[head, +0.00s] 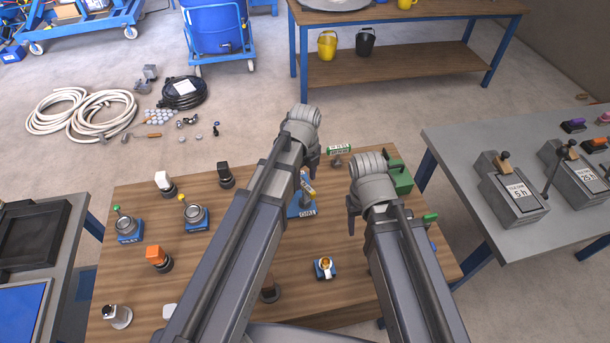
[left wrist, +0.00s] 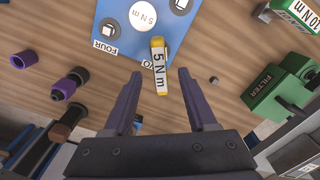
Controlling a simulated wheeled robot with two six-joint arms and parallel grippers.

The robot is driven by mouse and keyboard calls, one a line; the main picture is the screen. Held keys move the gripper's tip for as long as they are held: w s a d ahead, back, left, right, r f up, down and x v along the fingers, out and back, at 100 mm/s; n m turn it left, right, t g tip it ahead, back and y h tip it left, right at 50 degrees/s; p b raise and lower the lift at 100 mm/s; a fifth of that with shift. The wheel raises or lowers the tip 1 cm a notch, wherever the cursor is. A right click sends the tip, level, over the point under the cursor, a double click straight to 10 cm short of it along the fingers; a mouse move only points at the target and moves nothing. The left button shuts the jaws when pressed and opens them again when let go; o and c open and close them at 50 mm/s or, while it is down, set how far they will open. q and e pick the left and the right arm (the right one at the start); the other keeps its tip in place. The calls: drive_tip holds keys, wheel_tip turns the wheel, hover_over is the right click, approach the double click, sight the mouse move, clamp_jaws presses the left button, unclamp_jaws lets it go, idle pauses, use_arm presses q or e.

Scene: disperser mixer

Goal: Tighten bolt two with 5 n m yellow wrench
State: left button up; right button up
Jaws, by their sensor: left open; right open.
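The yellow wrench (left wrist: 159,68) carries a white 5 N m label and stands at the edge of a blue plate (left wrist: 133,14). The plate has a round 5 N m label and a FOUR label; the wrench partly covers another label, of which only the last letters show. My left gripper (left wrist: 160,78) is open, its purple fingers on either side of the wrench's lower end in the picture, apart from it. In the head view the yellow wrench (head: 308,188) shows beside my left gripper (head: 311,163). My right gripper (head: 353,215) hangs over the table's right part, its fingers mostly hidden.
A green FILTER box (left wrist: 272,97) and a green 10 N m piece (left wrist: 296,14) lie right in the wrist view. The wooden table (head: 232,237) also holds several small fixtures. A grey table (head: 460,150) with lever boxes stands right.

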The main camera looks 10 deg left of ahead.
sight(305, 199)
use_arm(q)
drive_tip(key=shift+f, duration=0.15)
use_arm(e)
drive_tip(key=shift+f, duration=0.15)
use_arm(q)
wheel_tip(305, 199, down, 8)
drive_tip(key=b, duration=0.8)
drive_tip(key=shift+r, duration=0.2)
use_arm(e)
wheel_tip(305, 199, down, 8)
drive_tip(key=shift+r, duration=0.2)
use_arm(q)
clamp_jaws()
drive_tip(key=c, duration=0.7)
unclamp_jaws()
clamp_jaws()
